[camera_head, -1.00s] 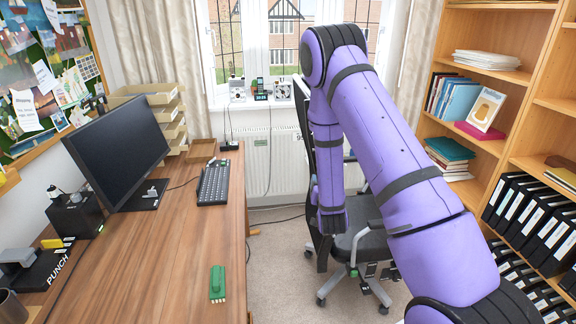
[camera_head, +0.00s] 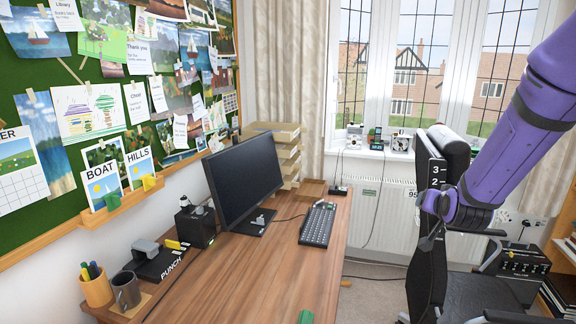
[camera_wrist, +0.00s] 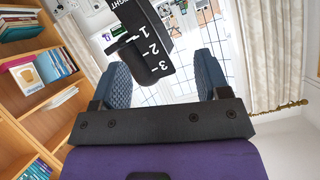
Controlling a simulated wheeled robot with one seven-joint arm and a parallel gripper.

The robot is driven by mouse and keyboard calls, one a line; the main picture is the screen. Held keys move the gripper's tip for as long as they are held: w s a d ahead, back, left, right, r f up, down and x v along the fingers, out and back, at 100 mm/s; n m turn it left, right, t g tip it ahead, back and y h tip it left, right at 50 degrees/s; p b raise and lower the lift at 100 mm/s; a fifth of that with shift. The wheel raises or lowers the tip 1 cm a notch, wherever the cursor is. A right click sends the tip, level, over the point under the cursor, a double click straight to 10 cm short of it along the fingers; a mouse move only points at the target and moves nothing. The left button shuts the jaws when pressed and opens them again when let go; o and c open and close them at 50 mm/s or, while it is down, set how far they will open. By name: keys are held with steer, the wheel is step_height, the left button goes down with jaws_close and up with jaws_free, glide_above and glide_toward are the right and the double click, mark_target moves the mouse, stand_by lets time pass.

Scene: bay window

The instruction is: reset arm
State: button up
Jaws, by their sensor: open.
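My purple arm reaches in from the right edge in the head view, its lower end beside the backrest of the black office chair (camera_head: 424,275). My gripper (camera_wrist: 163,80) is open and empty in the wrist view, with its two blue-grey finger pads well apart. A black height scale marked 1, 2, 3 (camera_wrist: 153,45) shows beyond and partly between the fingers. The scale also shows on the chair in the head view (camera_head: 432,165). I cannot tell whether the gripper touches the chair.
A wooden desk (camera_head: 255,270) holds a monitor (camera_head: 247,180), a keyboard (camera_head: 318,224) and a hole punch (camera_head: 160,262). A pinboard (camera_head: 75,90) hangs at left. A radiator (camera_head: 378,225) stands below the window. A bookcase (camera_wrist: 40,40) shows in the wrist view.

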steer(key=s+a+r+n+g+y, duration=0.1)
steer(key=s+a+r+n+g, duration=0.15)
steer(key=s+r, duration=0.4)
steer(key=s+a+r+n+g+y, duration=0.1)
steer(key=s+a+r+y, duration=0.15)
steer(key=s+r, duration=0.4)
steer(key=s+a+r+n+g, duration=0.1)
steer(key=s+a+n+g, duration=0.1)
steer(key=s, duration=1.8)
steer(key=shift+s+r+g+h, duration=0.25)
steer(key=shift+r+g+h, duration=0.15)
steer(key=shift+g, duration=0.45)
